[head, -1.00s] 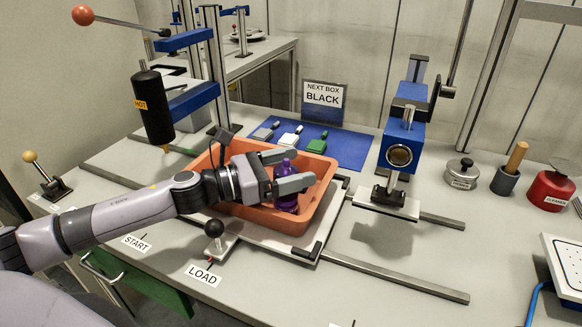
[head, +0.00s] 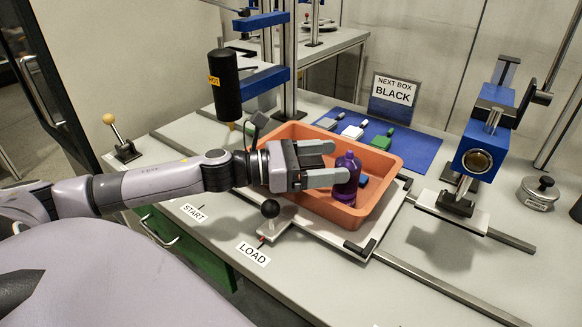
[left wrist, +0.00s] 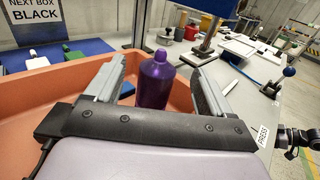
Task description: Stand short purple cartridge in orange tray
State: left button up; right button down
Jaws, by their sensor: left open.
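A short purple cartridge (head: 346,180) with a narrow neck stands upright inside the orange tray (head: 385,160), near its right front part. My left gripper (head: 332,163) is open, with its fingertips level with the cartridge. In the head view the near finger overlaps the cartridge's left side. In the left wrist view the cartridge (left wrist: 155,80) shows upright between the two spread fingers, towards their tips, with a gap visible on the left. The cartridge's base is hidden in the wrist view.
A small dark blue item (head: 363,181) lies in the tray beside the cartridge. A black-knobbed lever (head: 270,209) stands in front of the tray. The black hot cylinder (head: 225,88) hangs at the left, and a blue clamp (head: 484,145) stands at the right.

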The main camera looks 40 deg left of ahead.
pick_arm(q)
jog(key=v, duration=0.6)
jog(key=shift+s, duration=0.15)
dwell(0.3)
jog(key=shift+a+r, duration=0.1)
dwell(0.6)
